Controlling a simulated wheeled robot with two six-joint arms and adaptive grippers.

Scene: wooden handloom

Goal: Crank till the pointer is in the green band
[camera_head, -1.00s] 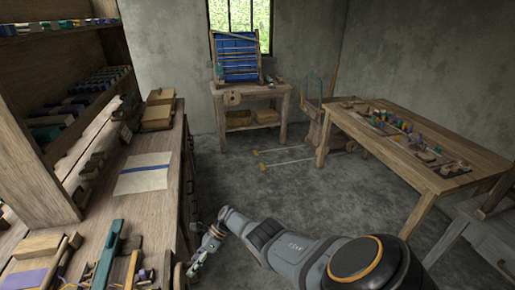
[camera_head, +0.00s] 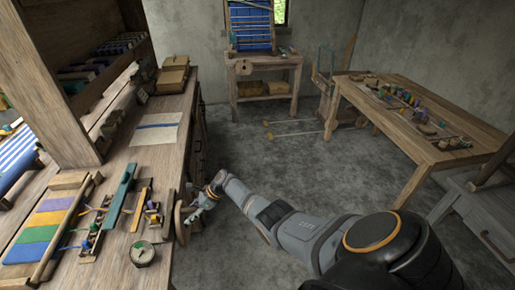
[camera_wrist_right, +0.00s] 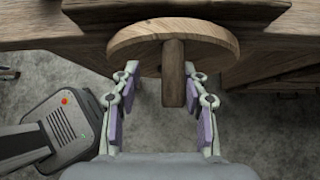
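The crank is a round wooden disc (camera_wrist_right: 150,42) on the bench's side, with a wooden handle peg (camera_wrist_right: 174,85) sticking out toward me. In the head view the disc (camera_head: 180,224) shows edge-on. My right gripper (camera_wrist_right: 160,85) is open. In the wrist view the peg shows between its two fingers, closer to the right one, with gaps on both sides; I cannot tell how deep it sits between them. The round dial (camera_head: 143,254) lies on the bench top near its front edge; its pointer and green band are too small to read. My left gripper is not in view.
The bench (camera_head: 163,185) runs along the left with woven cloth (camera_head: 48,222), small tools and a shelf. A side table (camera_head: 440,112) with spools stands right. A small loom (camera_head: 250,40) stands at the back.

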